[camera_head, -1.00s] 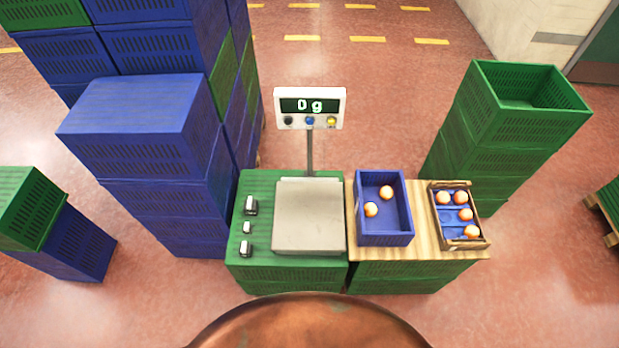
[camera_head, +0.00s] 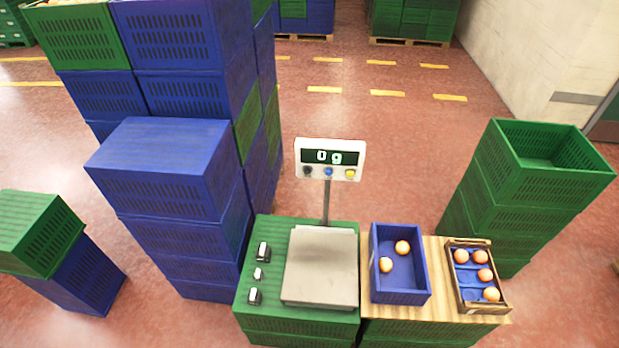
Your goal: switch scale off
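The scale's metal plate (camera_head: 321,267) lies bare on a green crate stand. Its white display head (camera_head: 330,160) stands upright on a thin post behind the plate. The lit screen (camera_head: 329,157) reads "0 g". Below the screen are a black button (camera_head: 308,171), a blue button (camera_head: 328,172) and a yellow button (camera_head: 350,174). Neither of my grippers shows in the head view.
A blue crate (camera_head: 414,297) with two oranges and a small wooden box (camera_head: 481,309) with several oranges stand right of the scale. Small weights (camera_head: 263,251) sit left of the plate. Tall blue crates (camera_head: 164,172) rise at left, green crates (camera_head: 510,209) at right.

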